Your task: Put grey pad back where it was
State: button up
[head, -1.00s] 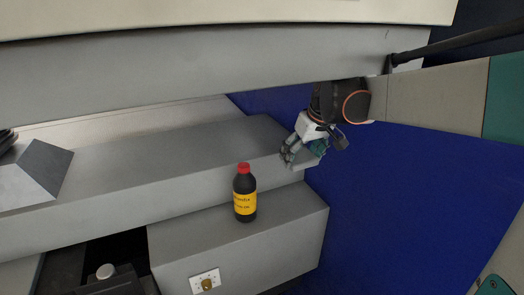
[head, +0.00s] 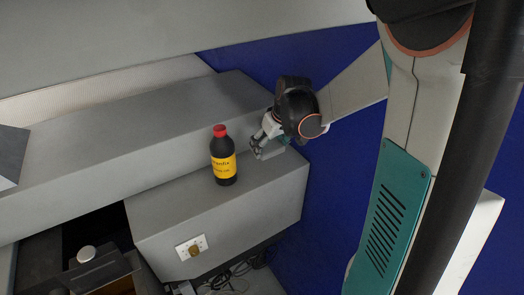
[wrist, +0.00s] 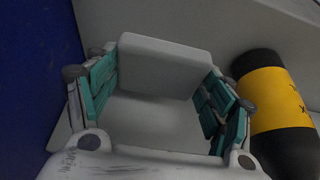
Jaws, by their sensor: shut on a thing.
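The grey pad (wrist: 170,62) is a pale, rounded block held between the two fingers of my gripper (wrist: 158,75) in the wrist view. My gripper is shut on it. In the head view my gripper (head: 264,148) is low over the right part of the grey lower box (head: 215,215), right of the bottle. The pad is mostly hidden there by the fingers. I cannot tell whether the pad touches the box top.
A black bottle (head: 223,162) with red cap and yellow label stands upright on the box, close left of my gripper. It also shows in the wrist view (wrist: 278,110). A long grey beam (head: 130,130) runs behind. A blue panel (head: 335,175) is at right.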

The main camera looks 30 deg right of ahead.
aim_at(269, 165)
jog(key=shift+f, duration=2.7)
jog(key=shift+f, duration=0.2)
jog(key=o, duration=1.1)
jog(key=shift+r, duration=0.1)
jog(key=v, duration=1.2)
jog(key=shift+r, duration=0.15)
